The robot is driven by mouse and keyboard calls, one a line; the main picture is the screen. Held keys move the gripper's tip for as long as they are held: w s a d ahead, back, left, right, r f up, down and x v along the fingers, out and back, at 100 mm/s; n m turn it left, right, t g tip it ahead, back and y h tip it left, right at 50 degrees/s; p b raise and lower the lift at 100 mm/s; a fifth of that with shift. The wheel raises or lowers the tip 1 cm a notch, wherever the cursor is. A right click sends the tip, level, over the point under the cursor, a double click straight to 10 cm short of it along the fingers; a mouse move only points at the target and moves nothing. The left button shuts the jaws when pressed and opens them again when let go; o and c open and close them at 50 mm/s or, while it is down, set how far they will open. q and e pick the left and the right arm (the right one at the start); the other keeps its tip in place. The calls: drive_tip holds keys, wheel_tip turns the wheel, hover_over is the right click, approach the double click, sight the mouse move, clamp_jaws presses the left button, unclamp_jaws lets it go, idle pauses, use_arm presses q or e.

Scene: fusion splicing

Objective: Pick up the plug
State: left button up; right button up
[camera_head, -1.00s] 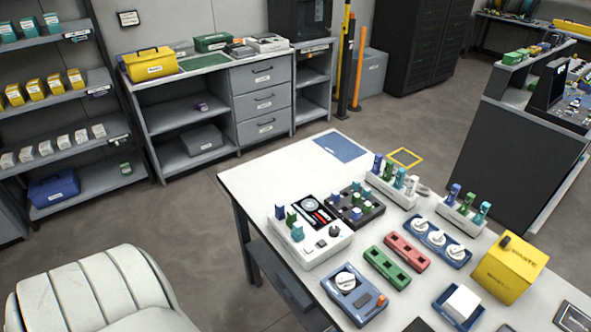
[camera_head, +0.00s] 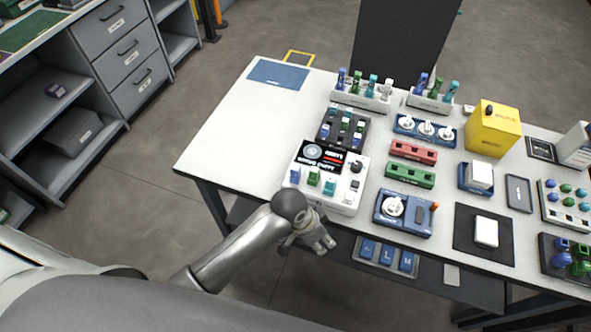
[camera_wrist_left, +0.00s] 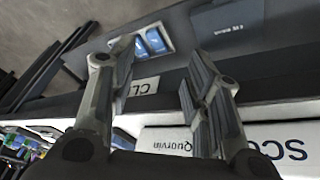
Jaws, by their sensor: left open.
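I cannot tell which piece is the task's plug. Small blue, green and teal plug-like pieces stand in several holders. A blue one (camera_head: 295,175), a green one (camera_head: 313,177) and a teal one (camera_head: 330,186) stand on the front left of a white device (camera_head: 345,206) with a black screen. More stand in a black block (camera_head: 326,139) behind it. My left gripper (camera_head: 322,244) is open and empty, beyond the table's front edge, in front of the white device. In the left wrist view its two fingers (camera_wrist_left: 160,65) are spread apart with nothing between them.
A rear white rack (camera_head: 360,102) and another rack (camera_head: 428,103) hold upright pieces. Red (camera_head: 413,151) and green (camera_head: 409,174) strips and a blue tool (camera_head: 389,222) lie right of the device. A shelf below holds blue pieces (camera_head: 387,256).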

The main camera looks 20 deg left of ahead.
use_arm(q)
drive_tip(key=w+d+r+m+g+y, duration=0.1)
drive_tip(key=d+r+m, duration=0.15)
drive_tip(key=r, duration=0.35)
drive_tip(key=d+r+m, duration=0.2)
drive_tip(key=r+m, duration=0.2)
drive_tip(key=r, duration=0.2)
drive_tip(key=m+g+y, duration=0.1)
drive_tip(key=m+y, duration=0.3)
drive_tip(key=y, duration=0.3)
approach(296, 168)
drive_tip(key=a+x, duration=0.1)
drive_tip(key=x, duration=0.5)
drive_tip(key=p+x, duration=0.1)
drive_tip(key=x, duration=0.1)
drive_tip(key=shift+d+f, duration=0.2)
drive_tip(key=shift+d, duration=0.15)
drive_tip(key=shift+a+f, duration=0.1)
drive_tip(key=shift+f, duration=0.15)
drive_tip(key=c, duration=0.9)
use_arm(e)
drive_tip(key=shift+d+r, duration=0.35)
drive_tip(key=shift+r, duration=0.3)
